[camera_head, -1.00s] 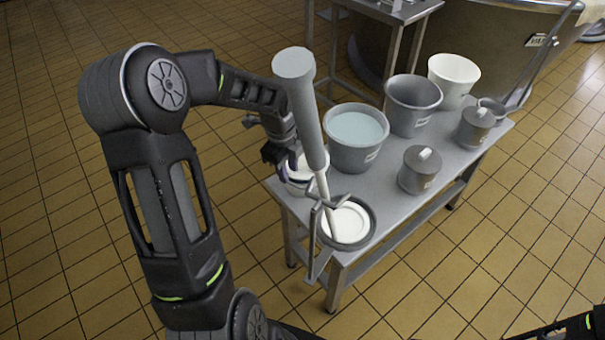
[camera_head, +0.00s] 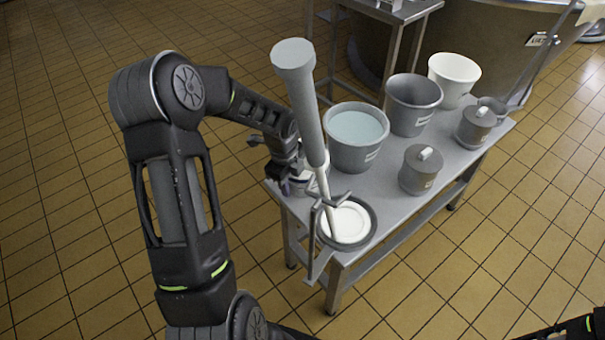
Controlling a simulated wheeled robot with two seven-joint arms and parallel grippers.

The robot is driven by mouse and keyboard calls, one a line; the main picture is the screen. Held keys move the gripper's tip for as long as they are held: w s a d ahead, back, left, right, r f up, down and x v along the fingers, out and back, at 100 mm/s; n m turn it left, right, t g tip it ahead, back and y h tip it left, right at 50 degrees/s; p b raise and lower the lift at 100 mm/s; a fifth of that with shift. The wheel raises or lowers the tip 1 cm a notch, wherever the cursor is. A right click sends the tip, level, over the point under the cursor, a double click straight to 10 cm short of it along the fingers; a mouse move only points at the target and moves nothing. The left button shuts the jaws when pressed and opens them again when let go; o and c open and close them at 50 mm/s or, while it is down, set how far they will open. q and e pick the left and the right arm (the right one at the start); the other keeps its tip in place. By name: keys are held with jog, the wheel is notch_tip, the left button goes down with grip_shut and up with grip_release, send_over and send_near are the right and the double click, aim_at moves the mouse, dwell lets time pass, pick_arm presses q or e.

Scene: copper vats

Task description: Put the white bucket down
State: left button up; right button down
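A white bucket (camera_head: 453,76) stands upright on the back right of the metal table (camera_head: 384,212), clear of my grippers. My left gripper (camera_head: 290,184) is low at that end, right beside or around this container. Its fingers are dark and partly hidden, so I cannot tell whether they are open or shut, or whether they hold it. Only part of my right arm shows at the bottom right corner; its gripper is out of view.
The grey-handled tool (camera_head: 299,90) leans up from a round pan with a white disc (camera_head: 349,224) at the front. A bucket of pale liquid (camera_head: 356,137), a grey bucket (camera_head: 413,105) and lidded pots (camera_head: 421,171) crowd the table. Floor is free at left.

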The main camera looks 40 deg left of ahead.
dwell(0.6)
pick_arm(q)
grip_shut()
dwell(1.2)
